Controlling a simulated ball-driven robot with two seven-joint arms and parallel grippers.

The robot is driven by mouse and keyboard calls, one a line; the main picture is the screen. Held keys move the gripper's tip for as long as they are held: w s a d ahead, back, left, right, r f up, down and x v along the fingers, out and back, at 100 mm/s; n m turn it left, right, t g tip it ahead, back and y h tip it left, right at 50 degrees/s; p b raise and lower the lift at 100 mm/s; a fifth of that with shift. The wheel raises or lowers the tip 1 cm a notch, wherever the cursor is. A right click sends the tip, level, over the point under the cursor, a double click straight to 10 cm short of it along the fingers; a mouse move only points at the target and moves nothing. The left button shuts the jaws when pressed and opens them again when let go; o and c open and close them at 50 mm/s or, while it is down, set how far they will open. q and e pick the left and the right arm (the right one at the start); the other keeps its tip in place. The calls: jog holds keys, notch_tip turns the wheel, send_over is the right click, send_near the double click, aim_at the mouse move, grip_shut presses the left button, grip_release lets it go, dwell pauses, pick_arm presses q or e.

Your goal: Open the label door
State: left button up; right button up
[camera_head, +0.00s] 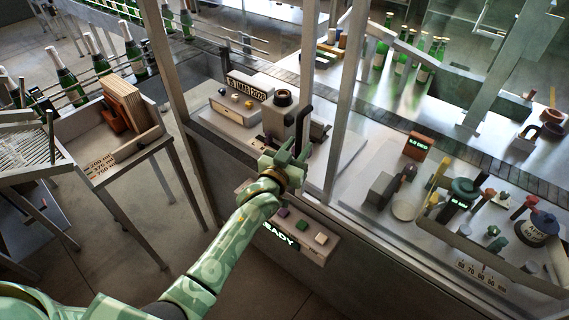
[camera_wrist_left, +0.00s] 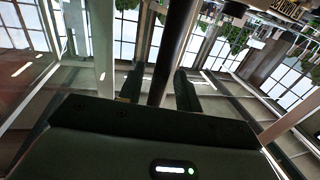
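The label door, a glass panel in a pale metal frame (camera_head: 311,75), stands at the front of the machine and looks closed. A dark upright bar handle (camera_head: 304,122) shows near the post. My left gripper (camera_head: 290,158) is at the lower part of this handle. In the left wrist view the dark bar (camera_wrist_left: 173,50) runs between the two fingers (camera_wrist_left: 160,90), which stand apart with narrow gaps beside the bar. I see no clear contact. The gripper partly hides the handle's lower end in the head view. My right gripper is not in view.
A side table (camera_head: 85,125) with brown sheets stands at left. Behind the glass are a date display (camera_head: 246,86), machine parts and green bottles (camera_head: 380,55).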

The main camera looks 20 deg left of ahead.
pick_arm(q)
jog(key=s+a+b, duration=0.1)
jog(key=s+a, duration=0.2)
jog(key=s, duration=1.2)
